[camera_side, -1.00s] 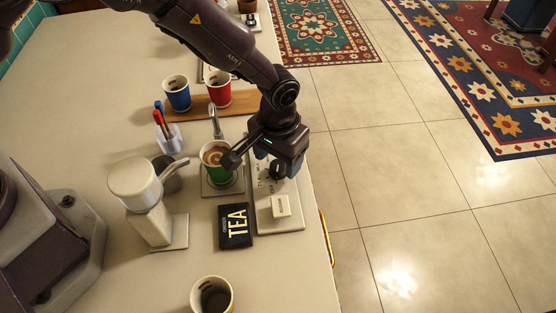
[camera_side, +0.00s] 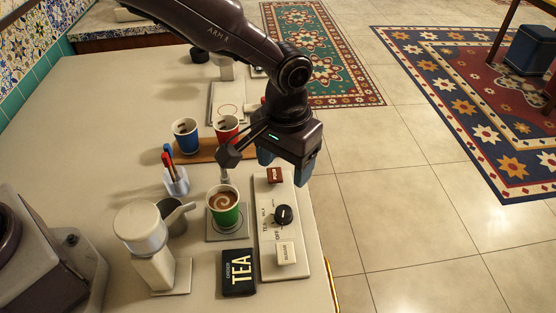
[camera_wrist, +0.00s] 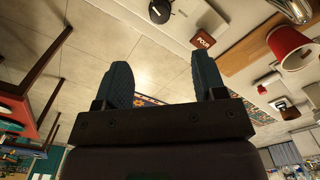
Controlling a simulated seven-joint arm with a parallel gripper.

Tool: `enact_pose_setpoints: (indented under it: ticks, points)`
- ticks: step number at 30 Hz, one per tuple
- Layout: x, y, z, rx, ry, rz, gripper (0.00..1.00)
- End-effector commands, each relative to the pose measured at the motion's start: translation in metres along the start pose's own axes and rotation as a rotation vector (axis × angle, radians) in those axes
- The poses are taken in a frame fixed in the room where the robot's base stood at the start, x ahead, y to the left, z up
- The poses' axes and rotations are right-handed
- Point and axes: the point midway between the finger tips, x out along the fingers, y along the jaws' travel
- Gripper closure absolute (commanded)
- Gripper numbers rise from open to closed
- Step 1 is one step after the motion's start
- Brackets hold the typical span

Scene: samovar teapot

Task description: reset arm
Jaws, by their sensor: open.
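My gripper (camera_side: 287,163) is in the air above the far end of the pale control panel (camera_side: 293,262), with nothing between its fingers. Its two blue-grey fingers also show spread apart in the wrist view (camera_wrist: 163,80). The panel bears a black knob (camera_side: 284,215), a white button (camera_side: 286,253) and a dark red button (camera_side: 274,175) close below the gripper in the picture. The wrist view shows the red button marked POUR (camera_wrist: 203,41) and the knob (camera_wrist: 160,11) beyond the fingers.
A green cup (camera_side: 226,218) with a swirled brown drink stands beside the panel, near a black TEA box (camera_side: 238,273). Blue (camera_side: 185,137) and red (camera_side: 226,127) cups stand on a wooden board behind. A pen holder (camera_side: 176,184) and white-topped device (camera_side: 140,228) stand left. Open floor lies right.

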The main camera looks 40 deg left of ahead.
Motion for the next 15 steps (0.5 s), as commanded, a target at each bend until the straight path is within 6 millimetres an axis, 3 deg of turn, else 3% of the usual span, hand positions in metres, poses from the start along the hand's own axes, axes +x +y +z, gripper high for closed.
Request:
enact_pose_setpoints:
  ticks: [6, 9, 15]
  points:
    - [0.002, -0.002, 0.003, 0.050, -0.010, -0.008, 0.36]
    - [0.007, -0.015, 0.023, 0.119, -0.059, -0.034, 0.36]
    - [-0.040, -0.053, 0.050, 0.191, -0.054, -0.011, 0.36]
